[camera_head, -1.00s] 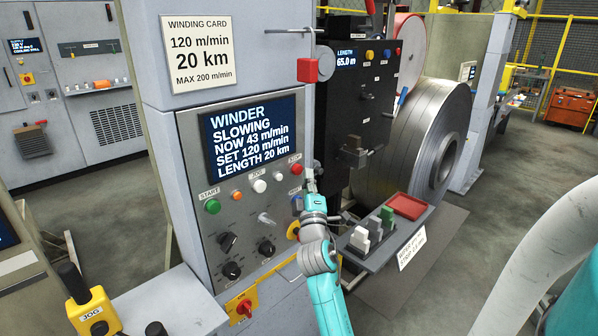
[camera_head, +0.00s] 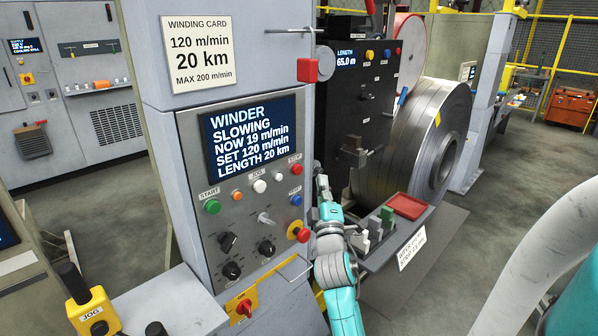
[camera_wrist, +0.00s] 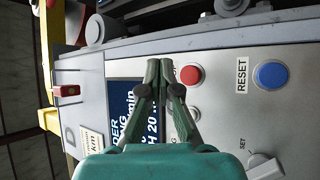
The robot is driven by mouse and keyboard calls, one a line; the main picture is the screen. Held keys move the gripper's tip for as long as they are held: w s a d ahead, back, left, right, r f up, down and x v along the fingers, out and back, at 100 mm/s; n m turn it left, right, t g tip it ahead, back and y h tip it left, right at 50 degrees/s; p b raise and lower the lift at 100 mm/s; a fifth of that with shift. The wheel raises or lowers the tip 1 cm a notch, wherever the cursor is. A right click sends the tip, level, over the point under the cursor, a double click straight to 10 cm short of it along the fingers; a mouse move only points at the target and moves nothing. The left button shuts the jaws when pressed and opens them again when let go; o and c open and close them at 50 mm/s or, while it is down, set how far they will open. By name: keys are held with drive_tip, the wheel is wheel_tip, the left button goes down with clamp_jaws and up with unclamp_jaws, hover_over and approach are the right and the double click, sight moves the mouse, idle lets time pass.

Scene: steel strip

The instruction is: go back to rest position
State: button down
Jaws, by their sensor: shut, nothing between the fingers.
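My gripper (camera_head: 319,172) is beside the right edge of the winder's control panel (camera_head: 190,150), in front of the black gauge housing. In the wrist view my gripper (camera_wrist: 163,65) is shut and empty, its fingertips together in front of the panel face. The red STOP button (camera_head: 296,169) and the blue RESET button (camera_head: 296,200) are to its left in the head view. The wrist view also shows the red button (camera_wrist: 190,77) and the blue one (camera_wrist: 271,75). The screen (camera_head: 250,138) reads "slowing, now 19 m/min, set 120, length 20 km".
A red emergency knob (camera_head: 301,234) sits low on the panel near my arm. A shelf with grey and green blocks (camera_head: 387,215) and a red tray (camera_head: 406,206) is close on the right. The steel coil (camera_head: 405,130) stands behind.

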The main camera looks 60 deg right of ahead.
idle(0.8)
drive_tip(key=s+a+f+t+y, duration=0.2)
drive_tip(key=a+f+y, duration=0.3)
drive_tip(key=a+f, duration=0.65)
drive_tip(key=s+a+f+t+y, duration=0.15)
drive_tip(key=a+f+y, duration=0.35)
drive_tip(key=a+f, duration=0.7)
drive_tip(key=s+a+f+m+y, duration=0.15)
drive_tip(key=s+a+y, duration=0.35)
drive_tip(key=s+a, duration=0.75)
drive_tip(key=s+a+m+g+y, duration=0.2)
drive_tip(key=s+a, duration=0.6)
drive_tip(key=s, duration=0.4)
drive_tip(key=shift+s+r+y, duration=0.3)
drive_tip(key=shift+y, duration=0.4)
